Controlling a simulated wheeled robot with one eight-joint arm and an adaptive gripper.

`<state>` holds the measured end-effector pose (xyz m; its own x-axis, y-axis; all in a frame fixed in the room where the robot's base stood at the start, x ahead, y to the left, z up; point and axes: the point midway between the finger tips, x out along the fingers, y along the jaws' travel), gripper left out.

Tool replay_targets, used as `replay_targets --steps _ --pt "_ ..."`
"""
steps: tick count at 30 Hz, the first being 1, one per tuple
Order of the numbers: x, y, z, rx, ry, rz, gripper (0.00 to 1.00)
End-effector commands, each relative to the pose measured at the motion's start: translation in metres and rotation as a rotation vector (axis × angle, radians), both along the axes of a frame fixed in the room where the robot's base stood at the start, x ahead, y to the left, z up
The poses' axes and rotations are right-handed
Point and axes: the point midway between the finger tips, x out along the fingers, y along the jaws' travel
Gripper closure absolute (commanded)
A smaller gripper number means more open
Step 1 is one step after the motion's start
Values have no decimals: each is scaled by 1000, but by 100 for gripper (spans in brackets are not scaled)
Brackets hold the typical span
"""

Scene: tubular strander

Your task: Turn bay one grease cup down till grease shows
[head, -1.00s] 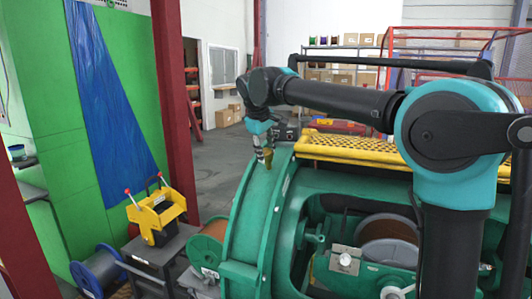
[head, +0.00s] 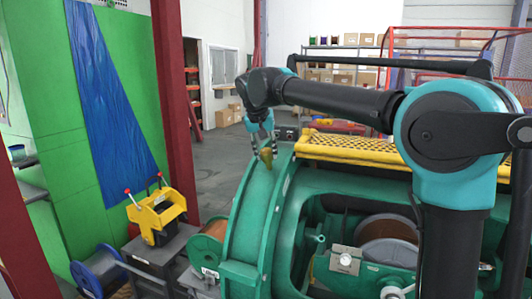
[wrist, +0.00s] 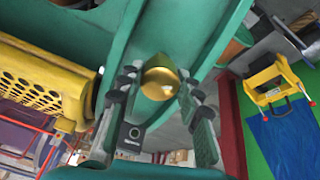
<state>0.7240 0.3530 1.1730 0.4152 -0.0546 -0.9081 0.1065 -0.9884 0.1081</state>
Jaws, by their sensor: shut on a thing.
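The brass grease cup (head: 266,156) stands on top of the green bearing ring at the front of the machine. In the wrist view the cup's rounded brass top (wrist: 160,84) sits between the fingers. My gripper (head: 265,152) comes down on it from above, shut on the cup, with one finger on each side (wrist: 158,90). The cup's lower part and its base are hidden in the wrist view. I cannot make out any grease.
The yellow perforated guard (head: 350,148) lies just right of the cup. A copper-coloured bobbin (head: 388,228) sits in the open bay below. A yellow-framed unit with red-knobbed levers (head: 157,212) stands at left, by a blue spool (head: 95,272). Open floor lies behind.

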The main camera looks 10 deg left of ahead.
Motion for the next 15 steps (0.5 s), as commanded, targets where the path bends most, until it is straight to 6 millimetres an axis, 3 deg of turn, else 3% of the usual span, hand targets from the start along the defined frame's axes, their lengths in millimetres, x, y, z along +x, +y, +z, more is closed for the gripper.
replay_targets --steps 15 --pt "0 1 0 186 -25 -422 94"
